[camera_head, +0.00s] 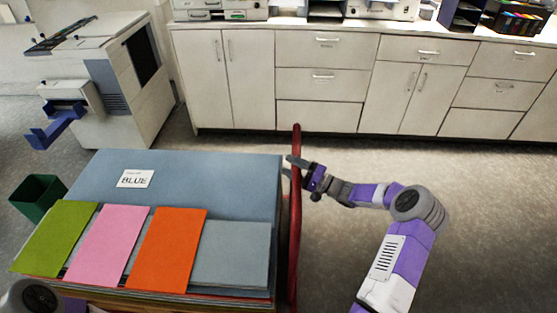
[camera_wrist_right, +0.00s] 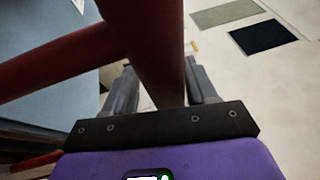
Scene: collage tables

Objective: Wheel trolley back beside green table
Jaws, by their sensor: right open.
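The trolley, with a red tubular frame (camera_head: 296,225) on its right side, stands in front of me in the head view. It bears a large grey-blue stack (camera_head: 220,175) with a label reading "BLUE". My right gripper (camera_head: 303,170) is at the upper part of the red frame. In the right wrist view the open fingers (camera_wrist_right: 165,85) are on either side of a red tube (camera_wrist_right: 155,45); contact cannot be told. Part of my left arm shows at the lower left, but its gripper is not in view. No green table shows.
Green, pink and orange sheets (camera_head: 168,245) lie along the load's front. A dark green bin (camera_head: 38,197) stands left of the trolley. A copier (camera_head: 115,80) and white cabinets (camera_head: 320,75) line the back. Grey floor to the right is clear.

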